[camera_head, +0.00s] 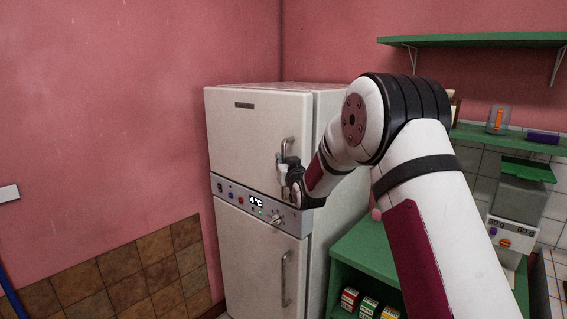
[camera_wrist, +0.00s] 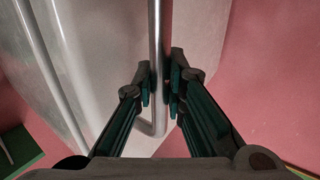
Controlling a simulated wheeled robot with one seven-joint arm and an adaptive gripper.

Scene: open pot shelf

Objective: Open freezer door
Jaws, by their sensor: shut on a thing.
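A white fridge-freezer stands against the pink wall, with an upper door (camera_head: 245,135) and a lower door (camera_head: 250,262). Both doors look closed in the head view. The upper door has a vertical metal bar handle (camera_head: 284,146) near its right edge. My gripper (camera_head: 287,168) is at this handle. In the wrist view my gripper (camera_wrist: 162,88) has its dark fingers on both sides of the handle bar (camera_wrist: 155,40), shut on it. The lower door has its own bar handle (camera_head: 286,278), which is free. My wrist hides part of the upper door's right edge.
A control panel (camera_head: 258,206) reading 4°C runs between the doors. A green shelf unit (camera_head: 365,250) with small boxes stands close at the right. The floor side left of the fridge is clear.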

